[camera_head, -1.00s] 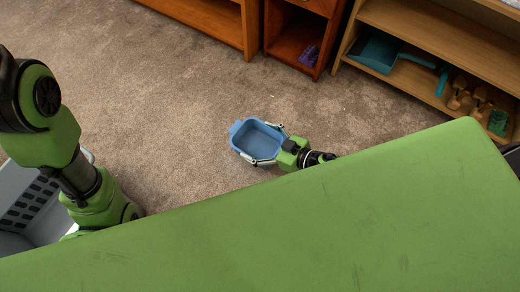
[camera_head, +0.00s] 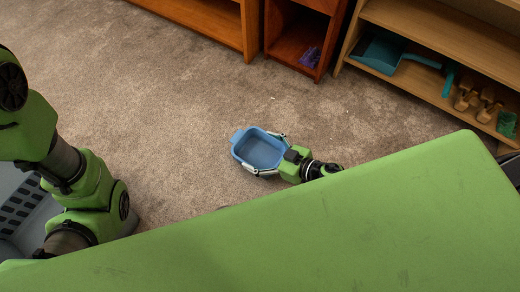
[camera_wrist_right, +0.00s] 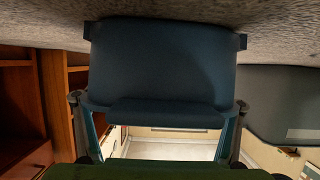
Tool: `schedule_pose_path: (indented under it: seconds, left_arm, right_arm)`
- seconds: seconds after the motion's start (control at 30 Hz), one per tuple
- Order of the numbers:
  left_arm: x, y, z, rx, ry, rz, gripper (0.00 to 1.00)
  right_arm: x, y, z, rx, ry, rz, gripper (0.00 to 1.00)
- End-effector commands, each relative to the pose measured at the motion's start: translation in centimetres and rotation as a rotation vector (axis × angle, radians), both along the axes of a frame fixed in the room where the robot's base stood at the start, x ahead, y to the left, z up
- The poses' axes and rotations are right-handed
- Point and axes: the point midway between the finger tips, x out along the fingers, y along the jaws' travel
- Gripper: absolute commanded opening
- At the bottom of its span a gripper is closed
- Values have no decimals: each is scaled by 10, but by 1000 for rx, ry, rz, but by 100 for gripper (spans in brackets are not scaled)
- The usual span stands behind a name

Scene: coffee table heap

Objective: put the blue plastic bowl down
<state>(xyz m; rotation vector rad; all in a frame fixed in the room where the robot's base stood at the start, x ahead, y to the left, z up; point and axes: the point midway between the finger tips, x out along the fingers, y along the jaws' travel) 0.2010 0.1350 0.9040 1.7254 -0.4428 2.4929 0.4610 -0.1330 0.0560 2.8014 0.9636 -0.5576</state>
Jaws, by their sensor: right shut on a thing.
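The blue plastic bowl (camera_head: 260,148) is in the middle of the head view, a rounded rectangular bowl with small tab handles, its empty inside facing up. My right gripper (camera_head: 268,155) is shut on it, one finger on each side of its near right end. In the right wrist view the bowl (camera_wrist_right: 165,62) is a large dark shape filling the upper middle, between the two fingers (camera_wrist_right: 160,108). I cannot tell whether the bowl touches the carpet. My left arm shows at the left of the head view, but its gripper is out of view.
A green surface (camera_head: 330,235) covers the front of the head view. Bare carpet (camera_head: 175,100) lies around the bowl. Wooden shelves stand at the back, with a teal dustpan (camera_head: 380,52) and brushes (camera_head: 476,98) on the right one. A grey basket (camera_head: 22,205) is at the left edge.

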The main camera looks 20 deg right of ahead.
Motion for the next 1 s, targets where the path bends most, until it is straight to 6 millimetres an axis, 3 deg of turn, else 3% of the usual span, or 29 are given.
schedule_pose_path:
  seconds: [0.03, 0.1, 0.47, 0.67, 0.8, 1.0]
  left_arm:
    - [0, 0, -1, 0, 0, 0, 40]
    - [0, 0, -1, 0, -1, 0, 40]
    - [0, 0, 3, 0, -1, -1, 40]
    - [-1, 0, 21, 0, -2, -1, 40]
    - [25, 1, 16, -3, 66, -2, 40]
    - [42, 3, 12, -7, 114, -6, 40]
  right_arm:
    - [0, 0, -2, 0, 0, 0, 89]
    - [0, 0, -1, 0, 0, 0, 100]
    - [-2, -2, 3, 0, 3, -1, 100]
    - [-27, -20, 18, 0, 5, -2, 100]
    - [-49, -37, 30, 0, 5, -2, 100]
    - [-74, -57, 42, 0, 4, 0, 100]
